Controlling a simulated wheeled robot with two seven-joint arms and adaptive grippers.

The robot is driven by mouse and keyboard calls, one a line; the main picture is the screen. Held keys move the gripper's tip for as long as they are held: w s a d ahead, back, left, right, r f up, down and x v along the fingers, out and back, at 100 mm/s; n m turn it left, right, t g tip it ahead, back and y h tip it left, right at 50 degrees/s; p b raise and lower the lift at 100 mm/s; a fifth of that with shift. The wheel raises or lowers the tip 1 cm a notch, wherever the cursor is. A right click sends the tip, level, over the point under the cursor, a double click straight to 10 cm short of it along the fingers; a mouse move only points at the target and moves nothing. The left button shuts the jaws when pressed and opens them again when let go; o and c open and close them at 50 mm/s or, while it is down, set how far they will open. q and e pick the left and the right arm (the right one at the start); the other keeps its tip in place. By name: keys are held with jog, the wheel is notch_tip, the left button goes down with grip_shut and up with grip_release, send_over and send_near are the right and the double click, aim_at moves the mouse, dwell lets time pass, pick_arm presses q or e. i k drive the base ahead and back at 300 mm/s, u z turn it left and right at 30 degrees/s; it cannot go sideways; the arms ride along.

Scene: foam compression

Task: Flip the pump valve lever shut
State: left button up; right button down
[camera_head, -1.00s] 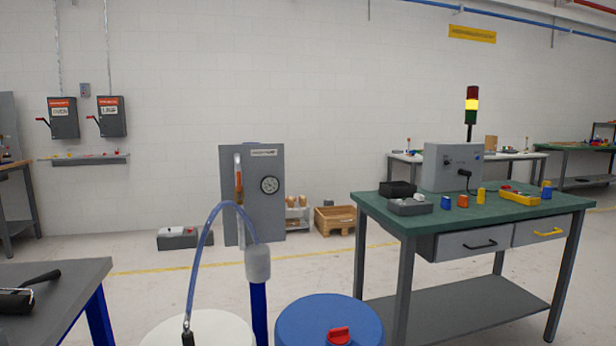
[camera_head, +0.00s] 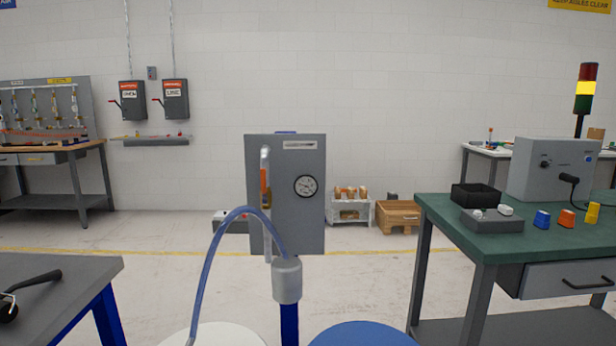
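A grey upright panel (camera_head: 290,225) stands in the middle of the view with a round gauge (camera_head: 306,186) on its face. A pale vertical pipe (camera_head: 266,242) runs along its left side. A slim orange lever-like handle (camera_head: 264,180) lies upright along this pipe. It is small, and I cannot tell for sure that it is the pump valve lever. A translucent blue hose (camera_head: 213,246) arches in front to a grey cylinder (camera_head: 287,281) on a blue post. Neither of my grippers is in view.
A white drum top (camera_head: 228,336) and a blue drum top (camera_head: 360,336) stand close at the bottom. A grey table (camera_head: 60,275) is at near left, a green-topped workbench (camera_head: 450,212) at right.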

aim_at(263, 171)
jog(key=u, duration=0.4)
jog(key=i, duration=0.95)
jog(key=u, duration=0.75)
